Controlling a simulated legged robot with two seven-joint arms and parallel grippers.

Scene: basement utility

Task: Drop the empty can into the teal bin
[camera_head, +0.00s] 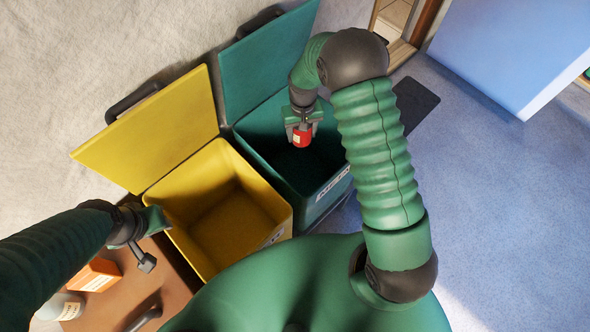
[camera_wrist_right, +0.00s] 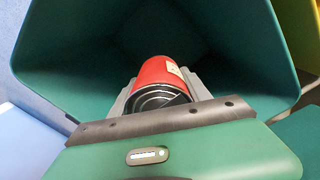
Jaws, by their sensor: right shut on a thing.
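The red can (camera_head: 302,138) with a pale label is held by my right gripper (camera_head: 301,128), which is shut on it. The can hangs over the open mouth of the teal bin (camera_head: 330,192). In the right wrist view the red can (camera_wrist_right: 158,80) sits between the fingers, its ringed metal end facing the camera. The dark inside of the teal bin (camera_wrist_right: 230,55) surrounds it in that view. My left gripper (camera_head: 148,240) is beside the yellow bin, over the brown surface; its finger spacing is unclear.
An open yellow bin (camera_head: 172,222) stands left of the teal one, its lid raised. An orange box (camera_head: 95,275) and a white container (camera_head: 62,306) are on the brown cabinet (camera_head: 125,290) at lower left. Blue floor (camera_head: 480,190) is clear at right.

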